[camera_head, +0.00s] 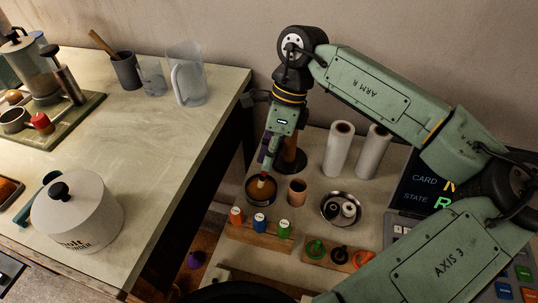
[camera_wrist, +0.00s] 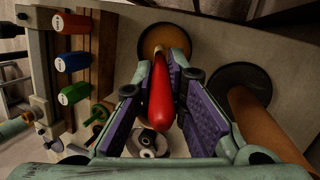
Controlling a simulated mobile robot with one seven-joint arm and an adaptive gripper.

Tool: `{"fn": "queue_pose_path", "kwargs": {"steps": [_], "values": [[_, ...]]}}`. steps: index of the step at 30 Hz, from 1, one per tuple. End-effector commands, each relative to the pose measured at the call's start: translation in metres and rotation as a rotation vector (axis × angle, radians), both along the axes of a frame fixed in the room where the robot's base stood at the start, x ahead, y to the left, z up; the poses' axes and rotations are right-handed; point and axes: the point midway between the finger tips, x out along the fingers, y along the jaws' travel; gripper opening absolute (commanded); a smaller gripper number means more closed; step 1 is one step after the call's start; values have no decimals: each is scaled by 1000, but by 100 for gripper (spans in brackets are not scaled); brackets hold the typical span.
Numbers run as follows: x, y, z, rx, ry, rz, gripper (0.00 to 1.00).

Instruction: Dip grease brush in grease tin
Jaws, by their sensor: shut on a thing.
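My gripper (camera_head: 267,158) points down over the grease tin (camera_head: 262,203), a round dark-rimmed tin with brown grease inside. The gripper is shut on the grease brush (camera_head: 262,179), whose lower end shows over the tin's opening. In the wrist view, the purple-padded jaws of my gripper (camera_wrist: 160,76) hold the brush by its red handle (camera_wrist: 161,98). The brush's far end points at the tan grease in the tin (camera_wrist: 176,37). The bristle end is too small to make out, and I cannot tell whether it touches the grease.
A copper-coloured cup (camera_head: 297,191) and a steel bowl (camera_head: 331,206) with small parts stand right of the tin. White rolls (camera_head: 338,149) and a brown cylinder (camera_wrist: 262,122) stand close by. A gap separates the left table (camera_head: 165,130).

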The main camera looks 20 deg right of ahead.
Motion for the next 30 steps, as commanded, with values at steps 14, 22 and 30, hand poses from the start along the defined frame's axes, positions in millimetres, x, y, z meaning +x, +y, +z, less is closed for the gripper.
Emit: {"fn": "queue_pose_path", "kwargs": {"steps": [14,22,30], "values": [[0,0,-4,0,0,0,0],[0,0,-7,0,0,0,0],[0,0,-11,0,0,0,0]]}}
